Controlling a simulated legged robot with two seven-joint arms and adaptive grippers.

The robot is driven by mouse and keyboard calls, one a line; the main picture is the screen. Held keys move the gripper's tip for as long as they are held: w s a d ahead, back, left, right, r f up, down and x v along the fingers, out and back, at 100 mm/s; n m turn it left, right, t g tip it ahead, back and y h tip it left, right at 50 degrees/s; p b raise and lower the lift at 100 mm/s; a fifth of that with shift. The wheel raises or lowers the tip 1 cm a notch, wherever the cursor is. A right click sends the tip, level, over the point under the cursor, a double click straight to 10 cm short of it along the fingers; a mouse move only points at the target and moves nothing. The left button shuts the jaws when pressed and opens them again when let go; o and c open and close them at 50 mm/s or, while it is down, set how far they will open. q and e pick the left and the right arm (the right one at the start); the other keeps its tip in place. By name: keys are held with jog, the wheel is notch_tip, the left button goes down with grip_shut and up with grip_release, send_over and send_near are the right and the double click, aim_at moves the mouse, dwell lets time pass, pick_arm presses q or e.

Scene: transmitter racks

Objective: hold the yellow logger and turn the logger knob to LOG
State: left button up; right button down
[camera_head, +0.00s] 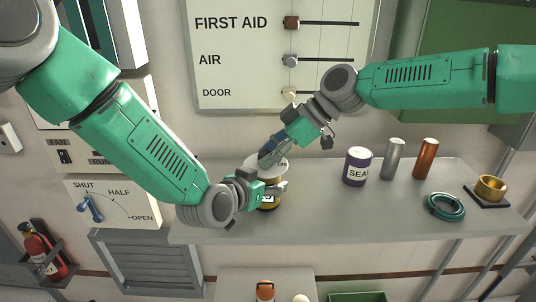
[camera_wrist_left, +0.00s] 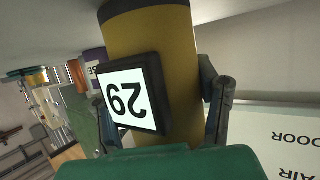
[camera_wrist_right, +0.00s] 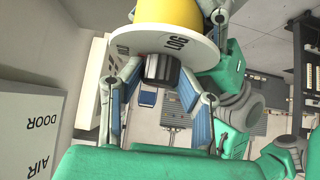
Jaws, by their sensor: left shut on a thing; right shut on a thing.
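The yellow logger (camera_head: 268,201) stands upright on the grey worktop, partly hidden by my left gripper. In the left wrist view its yellow body (camera_wrist_left: 155,40) carries a dark-framed label reading 29, upside down. My left gripper (camera_head: 274,188) is shut around the body, one finger on each side (camera_wrist_left: 163,95). On top is a white dial disc (camera_head: 267,166); in the right wrist view its LOG mark (camera_wrist_right: 176,43) shows near the knob. My right gripper (camera_head: 268,154) reaches down from above, shut on the dark logger knob (camera_wrist_right: 161,68). Which mark the knob points to cannot be told.
A wall panel (camera_head: 240,80) with sliders is behind.

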jog(key=m+t, duration=0.2)
jog(key=m, duration=0.1)
jog(key=m+t+h, duration=0.1)
jog(key=m+t, duration=0.2)
jog(key=shift+m+h, duration=0.3)
jog(key=m+t+h, duration=0.1)
jog(key=m, duration=0.1)
jog(key=m+t+h, duration=0.1)
jog(key=m+h, duration=0.1)
jog(key=m, duration=0.1)
jog(key=shift+w+t, duration=0.15)
jog(key=shift+t, duration=0.15)
jog(key=shift+r+m, duration=0.1)
jog(key=shift+m, duration=0.2)
jog(key=shift+h, duration=0.3)
jog(key=shift+d, duration=0.1)
jog(key=c, duration=1.2)
grip_release()
jog(key=shift+o, duration=0.2)
